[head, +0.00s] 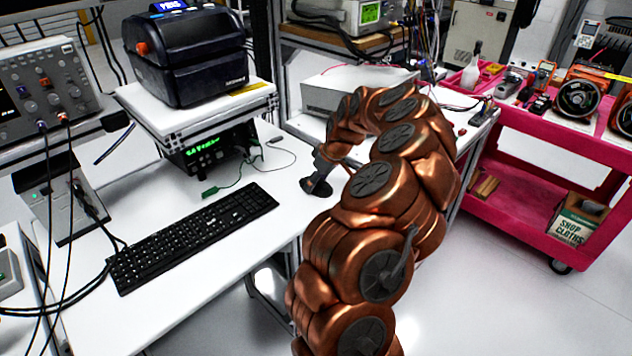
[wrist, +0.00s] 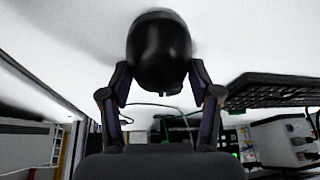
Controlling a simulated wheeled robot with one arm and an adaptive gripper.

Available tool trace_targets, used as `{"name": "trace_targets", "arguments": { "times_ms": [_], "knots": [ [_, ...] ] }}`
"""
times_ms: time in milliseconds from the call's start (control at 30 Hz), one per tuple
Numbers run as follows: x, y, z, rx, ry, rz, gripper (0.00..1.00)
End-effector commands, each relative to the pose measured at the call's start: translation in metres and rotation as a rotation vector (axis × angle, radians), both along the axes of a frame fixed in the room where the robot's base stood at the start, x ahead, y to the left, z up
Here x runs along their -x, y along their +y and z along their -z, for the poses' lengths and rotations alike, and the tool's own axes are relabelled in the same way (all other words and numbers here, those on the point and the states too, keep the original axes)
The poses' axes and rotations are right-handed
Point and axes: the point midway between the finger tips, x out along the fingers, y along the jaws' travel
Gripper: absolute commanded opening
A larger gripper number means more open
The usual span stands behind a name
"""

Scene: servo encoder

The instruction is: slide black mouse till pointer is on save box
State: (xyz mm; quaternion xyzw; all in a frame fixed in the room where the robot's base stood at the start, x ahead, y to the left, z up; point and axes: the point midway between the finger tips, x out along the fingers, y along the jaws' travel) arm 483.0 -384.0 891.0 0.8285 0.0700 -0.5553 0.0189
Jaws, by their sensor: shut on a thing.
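The black mouse (wrist: 158,50) shows at the top middle of the wrist view, between the two fingers of my gripper (wrist: 158,85). My gripper is shut on the mouse, with one finger at each side of it. In the head view my gripper (head: 318,182) is low over the white table, to the right of the keyboard. No screen with a pointer or a save box can be made out in either view.
A black keyboard (head: 195,237) lies left of my gripper. Thin cables and a green clip (head: 210,192) lie behind it. A black printer (head: 190,52) stands on a white shelf. A pink cart (head: 560,142) stands at the right. Bare table lies between keyboard and gripper.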

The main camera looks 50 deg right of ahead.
Motion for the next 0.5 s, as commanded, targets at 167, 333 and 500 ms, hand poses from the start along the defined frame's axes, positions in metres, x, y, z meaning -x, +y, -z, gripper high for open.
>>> {"name": "trace_targets", "arguments": {
  "times_ms": [167,333,500],
  "knots": [
    [0.001,-0.008,0.000,0.003,-0.001,0.003,0.26],
    [0.003,-0.014,0.001,0.002,-0.001,0.002,0.26],
    [0.005,-0.020,0.001,-0.001,0.000,0.000,0.26]
  ]
}}
